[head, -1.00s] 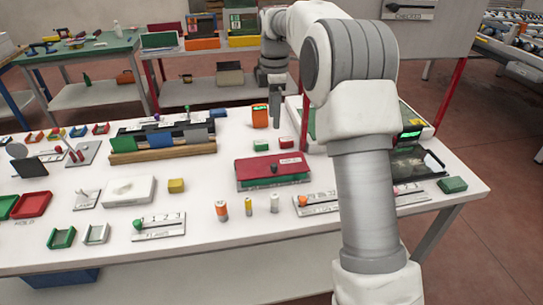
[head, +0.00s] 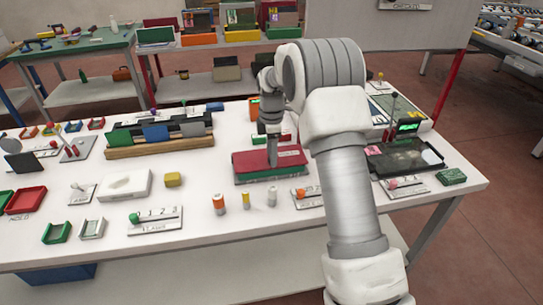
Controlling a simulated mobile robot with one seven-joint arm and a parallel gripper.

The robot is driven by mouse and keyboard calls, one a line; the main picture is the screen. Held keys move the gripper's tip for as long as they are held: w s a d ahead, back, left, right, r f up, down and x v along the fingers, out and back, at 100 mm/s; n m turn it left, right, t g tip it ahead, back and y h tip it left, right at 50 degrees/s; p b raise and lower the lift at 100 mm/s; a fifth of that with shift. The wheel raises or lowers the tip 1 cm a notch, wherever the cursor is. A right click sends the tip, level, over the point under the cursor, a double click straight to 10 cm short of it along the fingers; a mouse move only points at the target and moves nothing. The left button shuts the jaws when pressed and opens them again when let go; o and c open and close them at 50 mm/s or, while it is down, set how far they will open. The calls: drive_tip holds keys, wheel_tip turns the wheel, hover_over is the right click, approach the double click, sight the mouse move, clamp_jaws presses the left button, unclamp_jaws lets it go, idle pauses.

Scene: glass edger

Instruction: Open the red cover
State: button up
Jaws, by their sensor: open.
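The red cover (head: 248,161) lies flat and shut on a low green and grey box in the middle of the white table. It has a pale label at its right side. My gripper (head: 273,163) points straight down over the middle of the cover, with its fingertips at or just above the cover's top. The dark green knob seen earlier on the cover is hidden behind the fingers. The picture is too small to show the gap between the fingers or any contact with the knob.
Upright cylinders (head: 246,200) stand in front of the box. A wooden rack (head: 160,149) stands behind left. A black tray (head: 404,158) and a lever panel (head: 405,187) are to the right.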

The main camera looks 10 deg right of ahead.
drive_tip(key=shift+f, duration=0.45)
clamp_jaws()
idle(1.2)
